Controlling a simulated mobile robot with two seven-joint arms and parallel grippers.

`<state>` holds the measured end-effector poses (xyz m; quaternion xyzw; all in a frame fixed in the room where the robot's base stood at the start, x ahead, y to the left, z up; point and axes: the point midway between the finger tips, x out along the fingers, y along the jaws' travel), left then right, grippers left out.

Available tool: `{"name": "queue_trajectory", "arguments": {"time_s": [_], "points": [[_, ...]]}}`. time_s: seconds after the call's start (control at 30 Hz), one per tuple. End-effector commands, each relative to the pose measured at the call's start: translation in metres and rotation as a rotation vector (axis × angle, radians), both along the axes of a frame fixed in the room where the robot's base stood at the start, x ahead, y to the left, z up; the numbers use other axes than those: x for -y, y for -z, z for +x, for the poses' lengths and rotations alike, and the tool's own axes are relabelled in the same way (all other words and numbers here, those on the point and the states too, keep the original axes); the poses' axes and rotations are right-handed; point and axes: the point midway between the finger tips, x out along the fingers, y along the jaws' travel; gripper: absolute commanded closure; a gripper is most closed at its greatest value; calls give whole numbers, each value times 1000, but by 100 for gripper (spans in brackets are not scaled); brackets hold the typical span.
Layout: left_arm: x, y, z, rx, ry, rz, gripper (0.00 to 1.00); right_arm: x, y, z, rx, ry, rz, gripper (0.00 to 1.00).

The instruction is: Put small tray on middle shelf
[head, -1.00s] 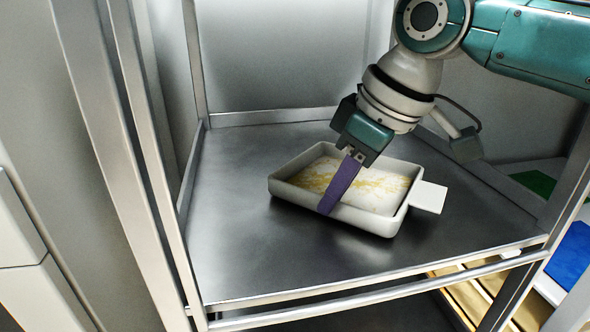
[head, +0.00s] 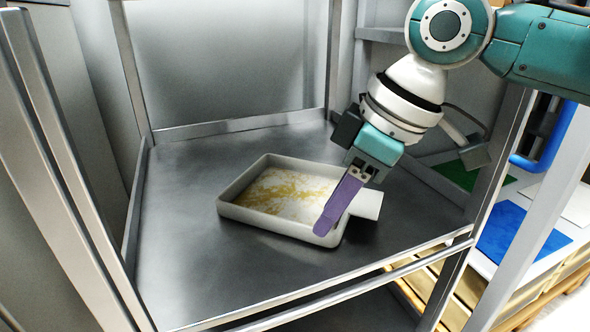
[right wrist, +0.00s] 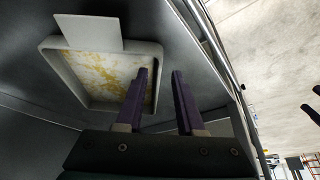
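The small tray (head: 262,216) is white with a yellow-stained inside and a flat tab at its right end. It lies flat on the metal shelf (head: 190,270) of the rack. It also shows in the right wrist view (right wrist: 152,50), with its tab (right wrist: 88,32) at the upper left. My right gripper (head: 325,228), with purple fingers, is over the tray's right end in the head view.
Metal rack posts stand at the left (head: 60,160) and right (head: 515,120) of the shelf. A front rail (head: 340,290) runs along the shelf's edge. Blue (head: 520,232) and green (head: 455,175) sheets lie to the right. The shelf is bare around the tray.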

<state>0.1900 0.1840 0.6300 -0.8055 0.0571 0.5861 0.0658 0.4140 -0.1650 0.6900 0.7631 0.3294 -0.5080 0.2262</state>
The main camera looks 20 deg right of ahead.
Motion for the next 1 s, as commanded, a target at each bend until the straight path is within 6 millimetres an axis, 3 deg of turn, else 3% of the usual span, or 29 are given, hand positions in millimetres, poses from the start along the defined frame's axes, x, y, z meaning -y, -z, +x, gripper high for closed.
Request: {"name": "queue_trajectory", "arguments": {"time_s": [0.2, 0.37, 0.47, 0.6, 0.73, 0.83, 1.0], "points": [[0, -14, 0, 0, -1, -1, 0, 30, -1, -29, -2, 1, -2, 63], [1, -16, 0, -1, -3, -4, 0, 33, 2, -40, -2, -7, 3, 63], [2, -16, 0, -1, -6, -8, 0, 13, 14, -56, -8, -37, 15, 63], [3, -16, 0, -1, -8, -13, 0, -33, 33, -94, 1, -48, 55, 63], [3, -16, 0, -1, -9, -12, 0, -56, 39, -132, 13, 80, 92, 63], [3, -16, 0, -1, -8, -12, 0, -46, 41, -160, 4, 257, 82, 63], [2, -16, 0, -1, -6, -9, 0, -5, 43, -203, -40, 539, 1, 63]]}}
